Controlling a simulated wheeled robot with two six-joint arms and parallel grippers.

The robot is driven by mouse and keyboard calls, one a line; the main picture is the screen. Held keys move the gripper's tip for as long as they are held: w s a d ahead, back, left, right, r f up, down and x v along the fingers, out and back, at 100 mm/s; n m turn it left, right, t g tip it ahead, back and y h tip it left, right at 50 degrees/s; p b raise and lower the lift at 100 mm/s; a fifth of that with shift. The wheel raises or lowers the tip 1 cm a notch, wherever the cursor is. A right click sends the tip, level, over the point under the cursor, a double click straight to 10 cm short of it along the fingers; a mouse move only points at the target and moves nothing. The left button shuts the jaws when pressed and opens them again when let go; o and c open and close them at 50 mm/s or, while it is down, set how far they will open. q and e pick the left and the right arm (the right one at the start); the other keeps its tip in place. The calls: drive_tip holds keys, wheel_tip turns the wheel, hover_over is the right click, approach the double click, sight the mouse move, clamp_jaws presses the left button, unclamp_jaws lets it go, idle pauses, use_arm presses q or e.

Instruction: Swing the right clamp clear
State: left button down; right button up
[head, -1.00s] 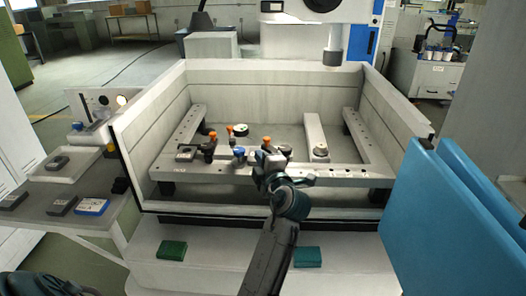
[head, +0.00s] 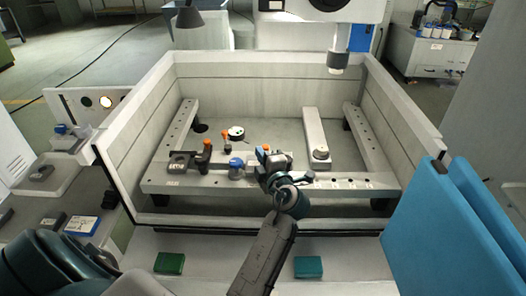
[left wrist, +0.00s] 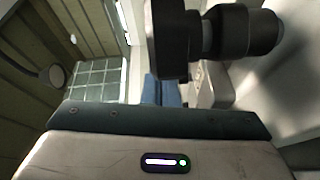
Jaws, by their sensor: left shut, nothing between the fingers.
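The right clamp (head: 264,151), with an orange top, stands on the front rail (head: 345,182) of the frame inside the tank; my gripper partly hides it in the head view. My left gripper (head: 276,162) is shut and empty, close against this clamp. I cannot tell whether they touch. The left clamp (head: 206,147), dark with an orange top, stands further left, by a dark block (head: 180,163). In the left wrist view, a dark cylindrical part (left wrist: 235,32) is close in front of the gripper body (left wrist: 155,150); I cannot tell what it is. My right gripper is not seen.
A blue-topped knob (head: 236,163) stands between the clamps. Blue panels (head: 425,225) stand at the right.

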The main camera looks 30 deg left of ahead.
use_arm(q)
drive_tip(key=shift+s, duration=0.1)
drive_tip(key=shift+w+f+t+h+b, duration=0.2)
drive_tip(key=shift+t+h+b, duration=0.15)
drive_tip(key=shift+b, duration=0.2)
drive_tip(key=shift+w+a+m+t+h+b, duration=0.1)
drive_tip(key=shift+w+m+t+h+b, duration=0.2)
drive_tip(key=shift+m+t+h+b, duration=0.25)
drive_tip(key=shift+w+a+m+t+h+b, duration=0.1)
drive_tip(key=shift+w+m+t+h+b, duration=0.2)
drive_tip(key=shift+m+t+b, duration=0.3)
drive_tip(key=shift+w+m+t+h+b, duration=0.3)
drive_tip(key=shift+w+m+h+b, duration=0.15)
drive_tip(key=shift+b, duration=0.65)
drive_tip(key=shift+w+d+r+b, duration=0.1)
drive_tip(key=shift+w+b, duration=0.1)
drive_tip(key=shift+b, duration=0.2)
drive_tip(key=shift+r, duration=0.1)
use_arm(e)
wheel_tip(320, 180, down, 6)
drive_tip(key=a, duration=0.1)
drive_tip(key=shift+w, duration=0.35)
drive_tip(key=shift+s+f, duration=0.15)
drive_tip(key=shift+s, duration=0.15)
